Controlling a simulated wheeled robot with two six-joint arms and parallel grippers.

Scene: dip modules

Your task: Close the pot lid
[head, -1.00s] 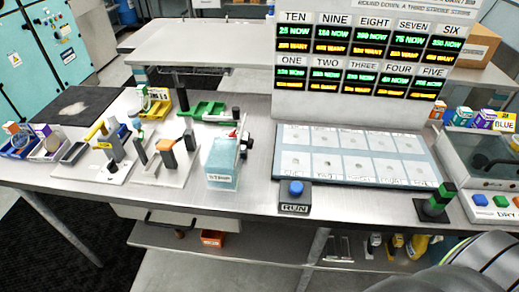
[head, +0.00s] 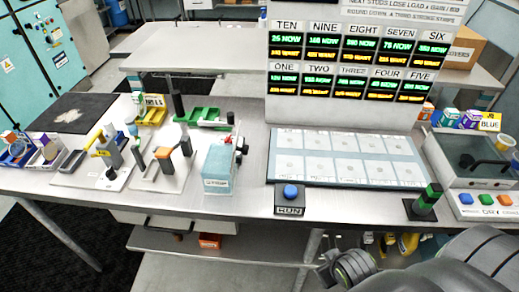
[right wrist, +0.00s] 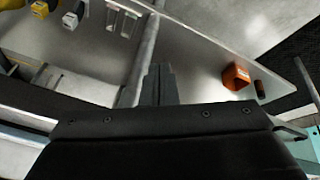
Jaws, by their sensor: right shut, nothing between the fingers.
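A pale teal box (head: 218,168) with a small display label on its front stands near the middle of the bench in the head view. Red and dark knobs are at its right side. It may be the pot, but I cannot make out a lid on it. A grey unit (head: 478,152) with a dark, flat cover and a black handle stands at the right end. My right gripper (right wrist: 158,85) is shut and empty in the right wrist view, pointing toward the lower shelf, well away from both. My left gripper is not in view.
A flat panel of pale tiles (head: 340,157) and a RUN button box (head: 289,199) lie right of the teal box. A black-and-green post (head: 426,202) stands near the front edge.

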